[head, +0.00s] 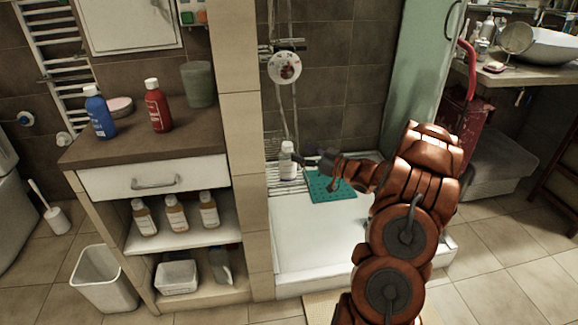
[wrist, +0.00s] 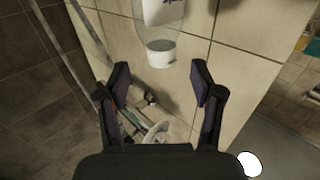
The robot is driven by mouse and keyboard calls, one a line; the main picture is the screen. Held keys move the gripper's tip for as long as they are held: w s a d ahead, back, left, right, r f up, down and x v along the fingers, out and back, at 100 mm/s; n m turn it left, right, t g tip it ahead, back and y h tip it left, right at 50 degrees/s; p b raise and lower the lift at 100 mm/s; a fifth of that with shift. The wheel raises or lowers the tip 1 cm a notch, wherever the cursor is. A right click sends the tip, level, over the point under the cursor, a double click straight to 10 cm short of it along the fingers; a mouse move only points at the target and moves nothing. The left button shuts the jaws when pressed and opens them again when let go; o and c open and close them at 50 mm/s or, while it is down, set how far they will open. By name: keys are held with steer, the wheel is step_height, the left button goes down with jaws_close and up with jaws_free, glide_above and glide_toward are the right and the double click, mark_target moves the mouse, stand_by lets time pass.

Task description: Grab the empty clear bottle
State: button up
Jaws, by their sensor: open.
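A clear bottle (head: 287,163) with a white label and pale cap appears upright in the shower area in the head view, just left of my gripper (head: 310,164). The wrist view shows its clear lower part and white label (wrist: 161,32) at the top, cut off by the frame edge. It lies beyond the tips of my gripper (wrist: 160,76). The two fingers are spread wide with nothing between them. I cannot tell what the bottle rests on.
A wooden cabinet (head: 160,138) at left bears a blue bottle (head: 100,113), a red bottle (head: 157,106) and a cup (head: 198,84). Shelves below hold more bottles. A tiled pillar (head: 244,130) stands between cabinet and shower. A teal mat (head: 325,189) lies in the shower tray (head: 310,250).

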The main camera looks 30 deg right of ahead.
mark_target(292, 148)
steer(key=shift+r+x, duration=0.2)
steer(key=shift+x, duration=2.85)
steer(key=shift+a, duration=0.1)
steer(key=c, duration=1.1)
steer(key=shift+r, duration=0.1)
